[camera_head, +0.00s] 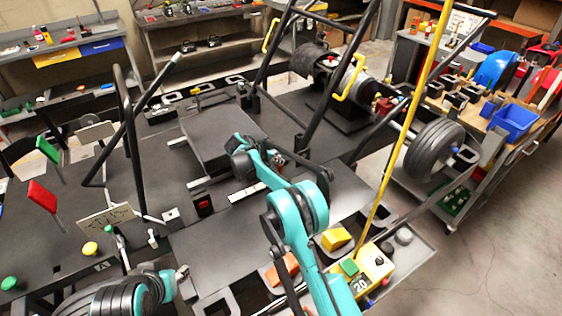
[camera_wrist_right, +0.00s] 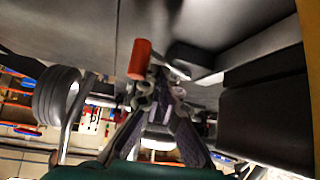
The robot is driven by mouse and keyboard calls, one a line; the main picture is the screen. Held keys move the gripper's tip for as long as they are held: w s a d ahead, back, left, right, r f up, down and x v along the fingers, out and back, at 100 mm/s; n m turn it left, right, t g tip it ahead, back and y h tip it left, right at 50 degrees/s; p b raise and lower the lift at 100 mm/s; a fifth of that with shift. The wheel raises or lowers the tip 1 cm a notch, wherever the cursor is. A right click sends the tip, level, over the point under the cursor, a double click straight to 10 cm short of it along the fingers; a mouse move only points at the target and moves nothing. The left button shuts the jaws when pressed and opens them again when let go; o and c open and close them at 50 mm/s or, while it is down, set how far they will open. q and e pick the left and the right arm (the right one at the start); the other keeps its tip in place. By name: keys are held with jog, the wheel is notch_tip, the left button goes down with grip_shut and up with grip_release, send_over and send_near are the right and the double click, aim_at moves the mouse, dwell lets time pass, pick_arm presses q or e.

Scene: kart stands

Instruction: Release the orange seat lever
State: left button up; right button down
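The orange seat lever (camera_wrist_right: 140,58) shows in the right wrist view as a short orange cylinder, just beyond and to the left of my right fingertips. My right gripper (camera_wrist_right: 160,78) points toward it; its two dark fingers converge there, and I cannot tell whether they touch the lever. The finger opening is too unclear to judge. In the head view the right hand (camera_head: 280,160) is small and dark beside the grey seat (camera_head: 215,135), and I cannot make out the lever. My left arm shows at the lower left, but its gripper is not visible.
A yellow pole (camera_head: 408,120) rises from a yellow box (camera_head: 372,264) at the right. Black frame bars stand around the seat. A wheel (camera_head: 434,150) and a cart with a blue bin (camera_head: 513,120) are at the right. Open floor lies at lower right.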

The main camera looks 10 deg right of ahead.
jog(key=v, duration=1.1)
jog(key=shift+d+r, duration=0.1)
jog(key=s+d+r+n+y, duration=0.1)
jog(key=s+d+r+n, duration=0.1)
jog(key=s+r, duration=0.35)
jog(key=s+d+r+n+y, duration=0.2)
jog(key=s+d, duration=0.1)
jog(key=s, duration=0.5)
jog(key=s+d+r+n+y, duration=0.1)
jog(key=s+d+r+n, duration=0.15)
jog(key=s, duration=0.35)
jog(key=s+f+n+t+y, duration=0.1)
jog(key=s+f+n+y, duration=0.1)
jog(key=s, duration=0.9)
jog(key=s+f+n+t+y, duration=0.1)
jog(key=s+f+n, duration=0.2)
jog(key=s, duration=0.8)
jog(key=shift+f+t+y, duration=0.3)
jog(key=shift+f+y, duration=0.1)
jog(key=shift+f, duration=0.15)
